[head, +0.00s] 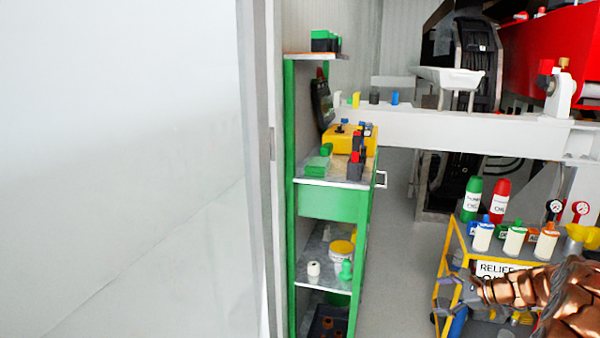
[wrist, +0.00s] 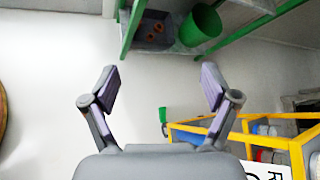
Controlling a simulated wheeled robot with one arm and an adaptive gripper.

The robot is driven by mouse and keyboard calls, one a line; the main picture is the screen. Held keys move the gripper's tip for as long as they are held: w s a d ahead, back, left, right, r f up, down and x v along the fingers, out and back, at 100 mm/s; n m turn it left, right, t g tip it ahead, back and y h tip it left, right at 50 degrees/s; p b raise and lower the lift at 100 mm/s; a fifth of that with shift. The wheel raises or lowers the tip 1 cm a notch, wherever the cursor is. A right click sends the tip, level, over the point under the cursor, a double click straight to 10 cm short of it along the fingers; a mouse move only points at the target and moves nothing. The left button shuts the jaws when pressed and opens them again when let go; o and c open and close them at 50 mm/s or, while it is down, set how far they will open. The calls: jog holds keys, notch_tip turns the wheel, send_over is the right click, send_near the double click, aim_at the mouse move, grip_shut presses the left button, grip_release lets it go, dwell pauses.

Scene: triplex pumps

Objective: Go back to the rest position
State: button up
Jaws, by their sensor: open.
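My gripper (wrist: 160,88) shows in the wrist view with its two fingers spread wide apart. It is open, and nothing is between the fingers. Pale grey floor lies behind it.
A green shelf unit (head: 332,205) with several small items stands left of centre, beside a pale wall (head: 120,150). A yellow-framed cart (head: 446,262) with bottles stands at the lower right. It also shows in the wrist view (wrist: 272,140). Grey floor (head: 400,235) lies clear between them.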

jog(key=s+a+r+n+g+p, duration=0.2)
jog(key=s+a+r+n+p, duration=0.3)
jog(key=a+r, duration=0.4)
jog(key=s+a+r+n+g+h+p, duration=0.1)
jog(key=s+a+r+n+g+p, duration=0.2)
jog(key=s+a+r, duration=0.4)
jog(key=s+a+r+n+g+p, duration=0.25)
jog(key=s+a+r+p, duration=0.25)
jog(key=a+r, duration=0.5)
jog(key=s+a+r+n+g+h+p, duration=0.1)
jog(key=s+a+r+n+h+p, duration=0.2)
jog(key=s, duration=0.4)
jog(key=s+a+r+n+p, duration=0.1)
jog(key=s+r+n+p, duration=0.3)
jog(key=s, duration=0.3)
jog(key=s+d+r+n+h+p, duration=0.1)
jog(key=s+d+r+h+p, duration=0.1)
jog(key=s+r+p, duration=0.2)
jog(key=s+d+r+n+h+p, duration=0.2)
jog(key=s+r+p, duration=0.2)
jog(key=s, duration=0.7)
jog(key=shift+g, duration=0.45)
